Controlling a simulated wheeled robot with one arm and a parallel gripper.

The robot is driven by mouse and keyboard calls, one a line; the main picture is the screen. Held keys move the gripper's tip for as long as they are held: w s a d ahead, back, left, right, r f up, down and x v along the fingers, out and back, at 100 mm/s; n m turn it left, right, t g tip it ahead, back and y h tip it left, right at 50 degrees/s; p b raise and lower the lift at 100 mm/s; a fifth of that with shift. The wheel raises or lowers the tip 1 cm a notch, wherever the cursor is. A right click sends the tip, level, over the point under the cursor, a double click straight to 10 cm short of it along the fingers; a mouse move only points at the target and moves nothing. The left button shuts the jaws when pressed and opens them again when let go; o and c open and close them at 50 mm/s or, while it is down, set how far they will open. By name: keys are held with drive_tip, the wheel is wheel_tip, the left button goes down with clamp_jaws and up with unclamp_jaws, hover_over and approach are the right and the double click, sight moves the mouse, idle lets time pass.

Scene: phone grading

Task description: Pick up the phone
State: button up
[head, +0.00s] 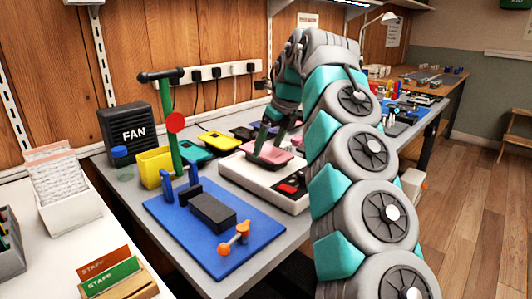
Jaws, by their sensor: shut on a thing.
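A pink phone (270,153) is at the fingertips of my gripper (270,145), over the back part of a white device with a dark panel and a red button (262,183). My gripper's dark green fingers point down and are shut on the pink phone. I cannot tell whether the phone touches the white device or is just above it. A yellow phone (220,141), a teal phone (195,149) and dark phones (243,132) lie behind and to the left on the grey bench.
A blue mat (170,220) with a black block (211,211) and an orange-knobbed clamp (234,239) lies in front.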

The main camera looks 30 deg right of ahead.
drive_tip(key=shift+a+r, duration=0.1)
drive_tip(key=shift+a, duration=0.05)
drive_tip(key=shift+s+a+r, duration=0.1)
drive_tip(key=shift+a+r, duration=0.1)
drive_tip(key=shift+r, duration=0.4)
drive_tip(key=shift+d+r+b, duration=0.15)
drive_tip(key=shift+d+b, duration=0.1)
drive_tip(key=shift+b, duration=0.1)
